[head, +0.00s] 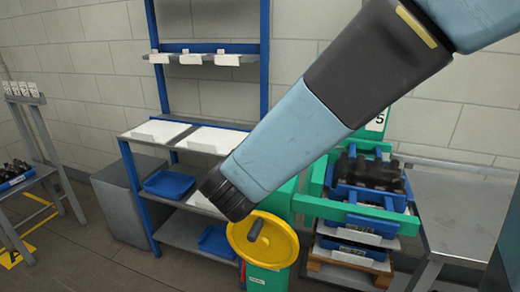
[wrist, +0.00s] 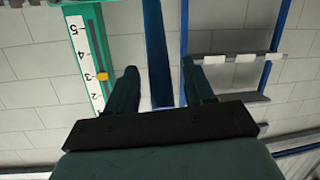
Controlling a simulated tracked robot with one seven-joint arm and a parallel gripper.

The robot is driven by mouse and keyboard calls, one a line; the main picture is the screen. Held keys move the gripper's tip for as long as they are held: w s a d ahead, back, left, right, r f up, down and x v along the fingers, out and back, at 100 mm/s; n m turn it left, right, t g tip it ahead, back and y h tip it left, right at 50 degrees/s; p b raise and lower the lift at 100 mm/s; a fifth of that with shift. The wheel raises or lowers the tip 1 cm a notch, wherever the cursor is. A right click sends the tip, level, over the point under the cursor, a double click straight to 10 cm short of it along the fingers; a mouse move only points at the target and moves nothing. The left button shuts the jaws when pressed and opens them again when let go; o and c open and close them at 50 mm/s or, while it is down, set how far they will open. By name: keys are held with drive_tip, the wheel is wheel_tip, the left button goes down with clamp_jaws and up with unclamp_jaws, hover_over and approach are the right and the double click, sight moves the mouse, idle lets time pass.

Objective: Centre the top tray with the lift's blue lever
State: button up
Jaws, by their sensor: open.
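The lift is a green frame (head: 340,211) with a yellow handwheel (head: 279,240) at its left. The top tray (head: 346,192) is blue, holds dark bottles (head: 372,170) and sits at the lift. My arm crosses in front of the lift's upper left, and its dark end is just above the wheel. My gripper (wrist: 160,88) is open and empty in the wrist view, with its two fingers apart; they do not show in the head view. The wrist view also shows the lift's scale (wrist: 88,60), with a yellow pointer near 3.
More blue trays (head: 350,251) stand under the top tray, on a wooden pallet (head: 345,276). A blue-framed shelf (head: 180,222) with a blue tray (head: 169,184) is left of the lift. A grey metal table (head: 463,215) stands right.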

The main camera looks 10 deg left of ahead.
drive_tip(key=v, duration=1.1)
drive_tip(key=shift+f, duration=0.1)
drive_tip(key=w+d+m+g+h, duration=0.1)
drive_tip(key=w+d+g+h, duration=0.15)
drive_tip(key=d, duration=0.65)
drive_tip(key=w+d+m+g+h, duration=0.1)
drive_tip(key=w+d+g+h, duration=0.2)
drive_tip(key=d, duration=0.7)
drive_tip(key=s+d+r+g+y, duration=0.1)
drive_tip(key=s+d+g+y, duration=0.1)
drive_tip(key=d, duration=0.5)
drive_tip(key=s+d+g+y, duration=0.2)
drive_tip(key=s+d+y, duration=0.2)
drive_tip(key=d, duration=0.4)
drive_tip(key=shift+s+d+r+n, duration=0.2)
drive_tip(key=shift+s+r+n, duration=0.2)
drive_tip(key=shift+s, duration=0.15)
